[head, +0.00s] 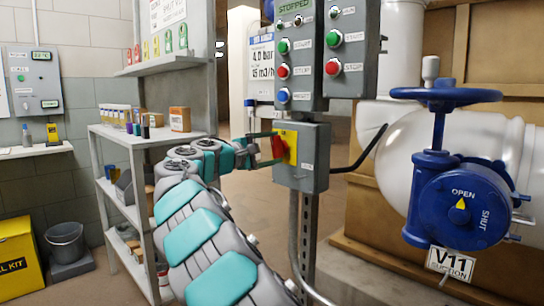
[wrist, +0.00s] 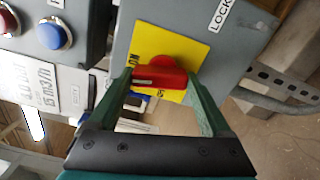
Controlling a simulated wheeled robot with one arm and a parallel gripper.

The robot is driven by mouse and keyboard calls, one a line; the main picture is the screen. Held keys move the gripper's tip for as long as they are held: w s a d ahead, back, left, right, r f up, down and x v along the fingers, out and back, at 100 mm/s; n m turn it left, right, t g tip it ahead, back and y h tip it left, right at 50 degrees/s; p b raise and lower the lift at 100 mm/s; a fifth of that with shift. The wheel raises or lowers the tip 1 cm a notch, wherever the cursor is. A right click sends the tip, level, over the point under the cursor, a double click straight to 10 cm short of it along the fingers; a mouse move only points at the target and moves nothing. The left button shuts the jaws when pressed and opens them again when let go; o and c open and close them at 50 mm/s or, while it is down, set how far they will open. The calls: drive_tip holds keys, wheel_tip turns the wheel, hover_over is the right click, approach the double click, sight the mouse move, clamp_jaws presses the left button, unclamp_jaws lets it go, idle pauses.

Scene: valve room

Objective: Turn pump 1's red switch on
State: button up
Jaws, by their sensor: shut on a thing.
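The red switch (wrist: 160,72) is a rotary handle on a yellow plate (wrist: 150,42), mounted on a grey box (head: 313,158) on a post. In the head view the red handle (head: 277,147) shows at the box's left side. My gripper (wrist: 165,78) is shut on the red handle, with one green finger at each end of it. In the wrist view the handle lies nearly across the picture. The lettering on the yellow plate is partly hidden by the handle and finger. In the head view my gripper (head: 268,150) reaches the switch from the left.
Above the box is a panel with green, red and blue buttons (head: 283,70) under a "STOPPED" sign. A blue valve wheel (head: 445,94) with a V11 tag is at right. A shelf (head: 135,150) with small bottles and a bucket (head: 66,240) stand at left.

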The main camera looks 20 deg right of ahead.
drive_tip(key=shift+f+m+b, duration=0.15)
drive_tip(key=shift+m+b, duration=0.6)
drive_tip(key=shift+m, duration=0.55)
drive_tip(key=o, duration=1.2)
drive_tip(key=shift+c, duration=0.2)
drive_tip(key=shift+s+a, duration=0.1)
drive_tip(key=v, duration=0.7)
drive_tip(key=shift+a, duration=0.25)
drive_tip(key=shift+s, duration=0.15)
